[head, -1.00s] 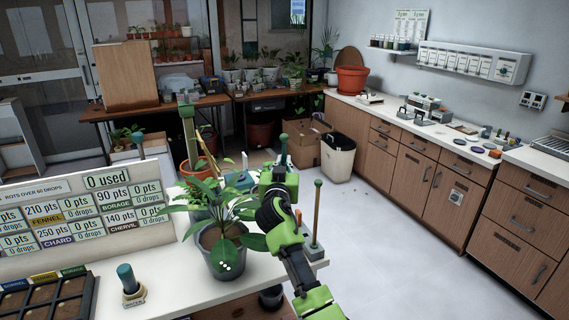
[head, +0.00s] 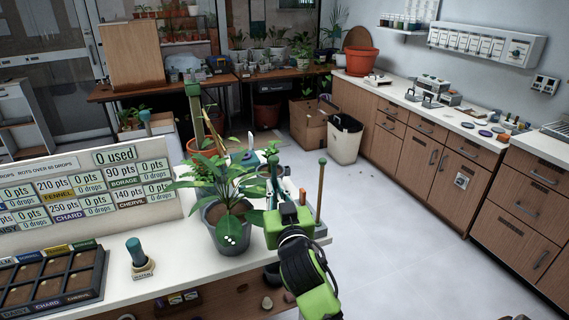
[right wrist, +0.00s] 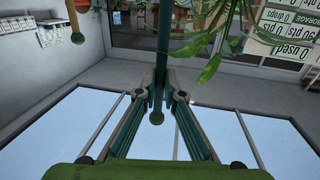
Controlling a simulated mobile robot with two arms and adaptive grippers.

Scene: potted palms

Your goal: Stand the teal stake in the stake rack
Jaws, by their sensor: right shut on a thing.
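The teal stake (right wrist: 162,45) is between the fingers of my right gripper (right wrist: 158,92), with its round knob just past the fingers in the right wrist view. A brown stake with a green knob (head: 321,188) stands upright to the right of the gripper, at the counter's end, where the stake rack seems to be. My arm and the leaves largely hide the rack, and its free places cannot be made out. My left gripper is out of view.
The potted palm (head: 229,217) stands close left of my right gripper, its leaves reaching toward it. A score board (head: 85,200), seed tray (head: 50,285) and teal-handled tool (head: 135,252) are farther left. Open floor (head: 400,255) lies right of the counter.

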